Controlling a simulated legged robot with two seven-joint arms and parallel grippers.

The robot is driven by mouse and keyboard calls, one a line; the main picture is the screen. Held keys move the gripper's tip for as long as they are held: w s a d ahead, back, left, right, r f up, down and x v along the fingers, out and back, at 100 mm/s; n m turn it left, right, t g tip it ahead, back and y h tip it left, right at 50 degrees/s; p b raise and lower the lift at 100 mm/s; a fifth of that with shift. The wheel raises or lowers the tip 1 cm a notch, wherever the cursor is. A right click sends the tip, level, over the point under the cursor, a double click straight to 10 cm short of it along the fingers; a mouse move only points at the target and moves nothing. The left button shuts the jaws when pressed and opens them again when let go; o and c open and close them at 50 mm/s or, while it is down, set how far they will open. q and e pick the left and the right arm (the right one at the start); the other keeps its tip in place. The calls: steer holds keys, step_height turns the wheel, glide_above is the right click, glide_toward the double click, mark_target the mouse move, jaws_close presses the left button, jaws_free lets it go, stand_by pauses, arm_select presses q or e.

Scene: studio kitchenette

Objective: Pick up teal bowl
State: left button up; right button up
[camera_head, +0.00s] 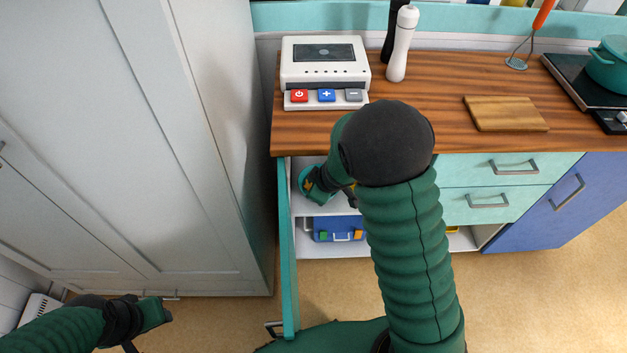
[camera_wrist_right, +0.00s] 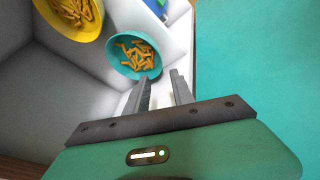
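The teal bowl (camera_wrist_right: 113,57) sits in the open cabinet and holds several orange-brown stick-shaped pieces. Part of it also shows in the head view (camera_head: 306,182), largely hidden behind my right gripper (camera_head: 318,187). In the right wrist view my right gripper (camera_wrist_right: 163,75) is open, with its two fingers apart and nothing held between them. Its fingertips are close to the bowl's near rim; I cannot tell whether they touch it. My left gripper (camera_head: 158,314) is low at the left, away from the bowl; its fingers are not clear.
A yellow bowl (camera_wrist_right: 93,27) with similar pieces stands beside the teal bowl. The open teal cabinet door (camera_head: 286,255) stands close to my right arm. A blue item (camera_head: 336,229) is on the lower shelf. The wooden counter (camera_head: 450,85) lies above.

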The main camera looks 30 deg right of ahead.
steer(key=b+x, duration=0.7)
steer(key=x, duration=0.4)
steer(key=shift+w+a+f, duration=0.1)
steer(key=shift+w+f, duration=0.05)
steer(key=shift+f, duration=0.1)
steer(key=shift+w+f, duration=0.25)
steer(key=shift+r, duration=0.1)
steer(key=shift+c, duration=0.6)
jaws_close()
steer(key=shift+r, duration=0.1)
